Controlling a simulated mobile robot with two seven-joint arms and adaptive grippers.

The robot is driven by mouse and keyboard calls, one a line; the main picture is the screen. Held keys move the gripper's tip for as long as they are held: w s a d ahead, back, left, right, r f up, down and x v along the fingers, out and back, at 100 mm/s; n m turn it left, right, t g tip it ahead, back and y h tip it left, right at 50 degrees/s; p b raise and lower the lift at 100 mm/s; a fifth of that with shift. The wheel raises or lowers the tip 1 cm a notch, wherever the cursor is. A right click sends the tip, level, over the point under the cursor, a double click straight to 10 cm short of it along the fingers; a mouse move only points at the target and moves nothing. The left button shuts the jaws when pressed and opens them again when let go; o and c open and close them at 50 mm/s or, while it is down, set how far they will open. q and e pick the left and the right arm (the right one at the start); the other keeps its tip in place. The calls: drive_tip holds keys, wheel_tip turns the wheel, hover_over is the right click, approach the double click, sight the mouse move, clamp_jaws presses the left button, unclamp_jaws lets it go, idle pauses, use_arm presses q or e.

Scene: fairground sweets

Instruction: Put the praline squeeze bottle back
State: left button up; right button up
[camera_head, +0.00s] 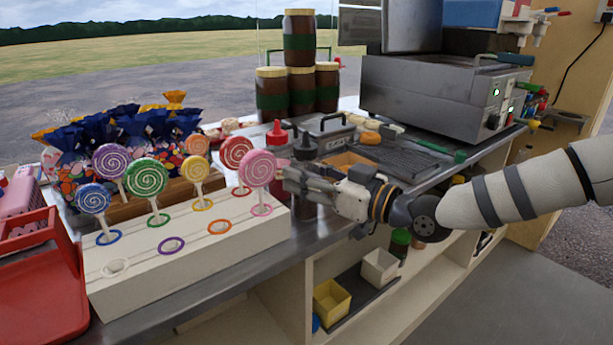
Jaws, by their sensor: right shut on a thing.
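My right gripper (292,178) reaches in from the right over the counter's front part. It is shut on a dark squeeze bottle with a black cap (304,148), which I take to be the praline one; no label is readable. The bottle looks upright, with its cap above the fingers and its body mostly hidden by them. I cannot tell whether its base touches the counter. My left gripper is not in view.
A white lollipop stand (190,255) with several lollipops is close left of the gripper. Behind are stacked brown jars (300,60), a grey metal box (325,133) and a dark ribbed plate (405,155). A steel appliance (440,95) stands at back right.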

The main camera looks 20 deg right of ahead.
drive_tip(key=shift+r, duration=0.1)
drive_tip(key=o, duration=0.8)
drive_tip(key=shift+f, duration=0.2)
